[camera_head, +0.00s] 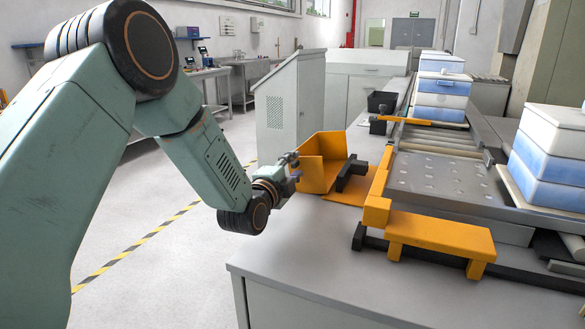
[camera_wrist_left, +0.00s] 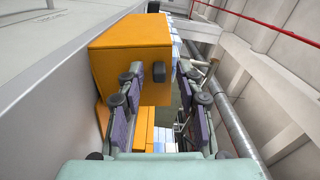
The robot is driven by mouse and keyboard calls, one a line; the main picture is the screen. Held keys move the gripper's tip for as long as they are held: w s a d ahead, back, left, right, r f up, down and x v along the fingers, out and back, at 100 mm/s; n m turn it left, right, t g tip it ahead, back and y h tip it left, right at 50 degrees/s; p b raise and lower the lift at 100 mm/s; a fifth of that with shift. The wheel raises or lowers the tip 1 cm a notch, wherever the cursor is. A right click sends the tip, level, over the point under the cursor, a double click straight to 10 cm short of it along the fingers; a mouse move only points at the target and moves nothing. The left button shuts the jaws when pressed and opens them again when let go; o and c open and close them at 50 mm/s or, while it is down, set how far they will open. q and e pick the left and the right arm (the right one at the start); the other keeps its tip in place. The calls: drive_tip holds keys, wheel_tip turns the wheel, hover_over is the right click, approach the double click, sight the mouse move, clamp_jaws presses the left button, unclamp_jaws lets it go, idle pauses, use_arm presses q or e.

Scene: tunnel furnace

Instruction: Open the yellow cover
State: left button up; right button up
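The yellow cover (camera_head: 316,174) is an orange-yellow, box-like piece at the left end of the machine, on the grey bench. Its angled panels face the head view, with a dark bracket beside it. In the left wrist view the cover (camera_wrist_left: 130,45) is a large orange block. My left gripper (camera_head: 293,166) is at the cover's left edge. In the left wrist view the fingers (camera_wrist_left: 171,70) are apart, with the cover's right edge between the tips; contact cannot be told. Nothing is clearly held. My right gripper is out of view.
A yellow stepped guard (camera_head: 440,234) stands right of the cover, by the metal roller conveyor (camera_head: 440,180). Blue-and-white boxes (camera_head: 548,160) stand on the right. A grey cabinet (camera_head: 290,105) is behind. The bench front (camera_head: 320,250) and the floor at left are clear.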

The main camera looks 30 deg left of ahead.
use_arm(q)
drive_tip(key=shift+a, duration=0.2)
drive_tip(key=c, duration=0.3)
drive_tip(key=shift+d, duration=0.1)
clamp_jaws()
drive_tip(key=shift+f, duration=0.1)
